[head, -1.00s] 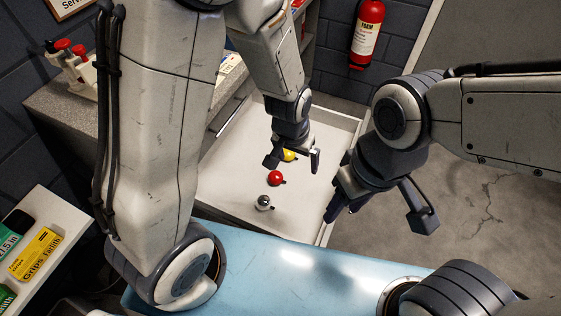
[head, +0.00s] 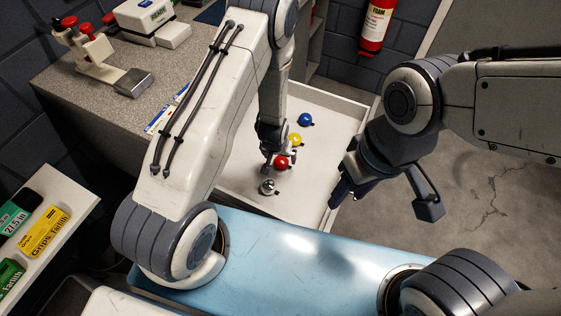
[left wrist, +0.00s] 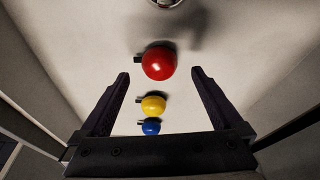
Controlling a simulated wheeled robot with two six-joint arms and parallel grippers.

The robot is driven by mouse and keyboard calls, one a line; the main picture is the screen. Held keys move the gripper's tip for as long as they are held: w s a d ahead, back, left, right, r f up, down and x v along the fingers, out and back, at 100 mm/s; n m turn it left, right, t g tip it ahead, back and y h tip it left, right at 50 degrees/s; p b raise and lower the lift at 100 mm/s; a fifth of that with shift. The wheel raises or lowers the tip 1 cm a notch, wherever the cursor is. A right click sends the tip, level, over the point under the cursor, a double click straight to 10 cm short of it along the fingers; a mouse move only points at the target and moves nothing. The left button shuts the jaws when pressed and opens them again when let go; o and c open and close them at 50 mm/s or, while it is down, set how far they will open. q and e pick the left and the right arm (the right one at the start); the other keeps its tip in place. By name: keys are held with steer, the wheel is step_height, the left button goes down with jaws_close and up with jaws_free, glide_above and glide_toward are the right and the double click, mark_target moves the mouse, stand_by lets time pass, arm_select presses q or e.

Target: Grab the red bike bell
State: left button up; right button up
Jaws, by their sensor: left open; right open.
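The red bike bell (head: 281,162) lies in the open white drawer (head: 330,107), between the yellow bell and the silver bell. It also shows in the left wrist view (left wrist: 159,63), just beyond and between the fingertips. My left gripper (head: 273,157) is open above the drawer, close to the red bell. In the left wrist view its two fingers (left wrist: 159,76) are apart with nothing held between them. My right gripper (head: 385,203) is open and empty to the right of the drawer.
A yellow bell (head: 295,139) and a blue bell (head: 305,120) lie farther back in the drawer. A silver bell (head: 268,187) lies nearer the front. A grey bench (head: 110,110) stands left. A fire extinguisher (head: 376,27) hangs on the back wall.

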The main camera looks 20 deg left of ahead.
mark_target(281, 160)
arm_select(q)
steer(key=x, duration=0.4)
steer(key=shift+s+f, duration=0.1)
steer(key=shift+f, duration=0.15)
steer(key=c, duration=1.4)
steer(key=shift+r, duration=0.1)
steer(key=shift+c, duration=0.2)
